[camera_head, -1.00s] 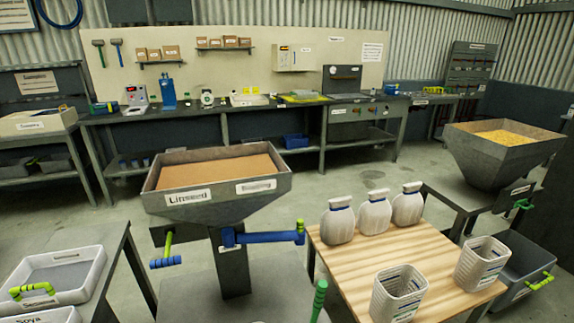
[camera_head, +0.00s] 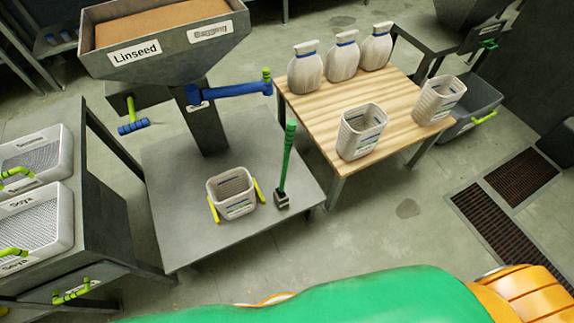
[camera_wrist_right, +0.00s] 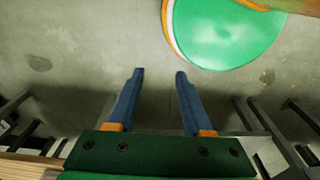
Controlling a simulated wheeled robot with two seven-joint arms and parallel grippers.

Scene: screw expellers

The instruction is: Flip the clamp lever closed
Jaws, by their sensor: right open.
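The clamp lever (camera_head: 287,158) is a green handle standing nearly upright. Its small dark clamp base (camera_head: 281,201) sits on the grey metal stand (camera_head: 183,240), near its right edge. A white basket (camera_head: 231,194) with yellow handles stands just left of it. In the right wrist view my right gripper (camera_wrist_right: 159,74) is open and empty, its blue fingers apart over bare floor. The lever is not recognisable in that view. Neither gripper shows in the head view, and my left gripper is out of sight.
The Linseed hopper (camera_head: 168,42) with a blue crank arm (camera_head: 235,90) rises over the stand's back. A wooden table (camera_head: 325,112) on the right holds bottles and two baskets. Sesame and Soya trays (camera_head: 40,205) stand left. Floor grates (camera_head: 500,215) lie at right.

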